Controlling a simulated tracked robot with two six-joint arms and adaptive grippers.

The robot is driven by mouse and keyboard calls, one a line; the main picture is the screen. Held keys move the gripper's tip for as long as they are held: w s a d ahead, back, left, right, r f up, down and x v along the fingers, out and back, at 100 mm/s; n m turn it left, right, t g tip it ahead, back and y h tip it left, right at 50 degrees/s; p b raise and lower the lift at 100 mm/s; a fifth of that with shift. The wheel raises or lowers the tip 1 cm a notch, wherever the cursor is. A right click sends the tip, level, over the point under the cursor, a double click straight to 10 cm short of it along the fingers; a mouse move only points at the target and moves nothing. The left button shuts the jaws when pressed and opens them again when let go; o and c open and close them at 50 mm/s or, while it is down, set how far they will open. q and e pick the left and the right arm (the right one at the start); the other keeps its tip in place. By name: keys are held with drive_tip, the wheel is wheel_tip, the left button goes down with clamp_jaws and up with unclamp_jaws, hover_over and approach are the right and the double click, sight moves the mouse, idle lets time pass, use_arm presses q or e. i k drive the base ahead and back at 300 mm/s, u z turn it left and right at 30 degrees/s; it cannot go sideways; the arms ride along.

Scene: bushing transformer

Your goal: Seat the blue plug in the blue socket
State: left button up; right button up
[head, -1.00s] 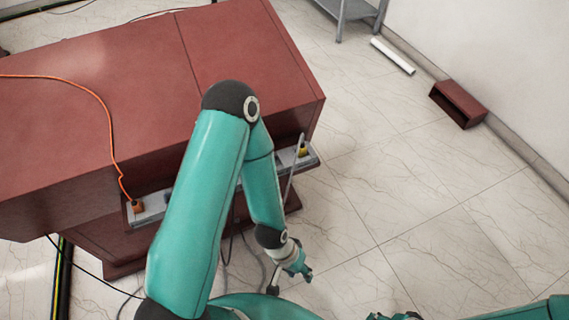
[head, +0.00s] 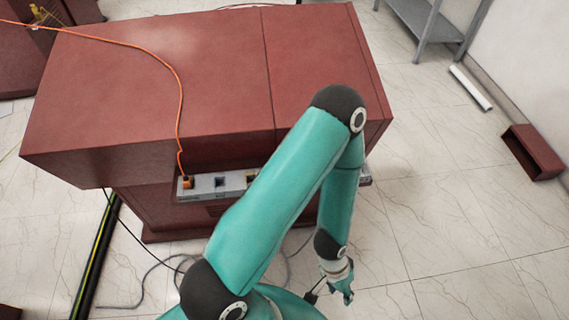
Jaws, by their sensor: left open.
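The blue socket (head: 221,182) is on a pale socket strip (head: 205,188) along the front of the red cabinet. No plug shows in it. I cannot make out the blue plug for certain. A small dark piece (head: 312,296), perhaps a plug on a cable, shows just left of my left gripper (head: 343,293). I cannot tell whether they touch. My left gripper is low, to the right of and nearer than the blue socket, and it looks open. My left arm crosses in front of the strip's right part and hides it. My right gripper is not in view.
An orange plug (head: 187,182) with an orange cable sits at the strip's left end. A yellow socket (head: 251,176) shows beside my arm. The red cabinet (head: 150,80) fills the middle. Grey and black cables lie below it. The tiled floor (head: 440,200) to the right is open.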

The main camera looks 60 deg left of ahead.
sight(226, 184)
drive_tip(key=u, duration=0.1)
drive_tip(key=k, duration=0.9)
drive_tip(key=u, duration=0.35)
drive_tip(key=i, duration=1)
drive_tip(key=u, duration=0.05)
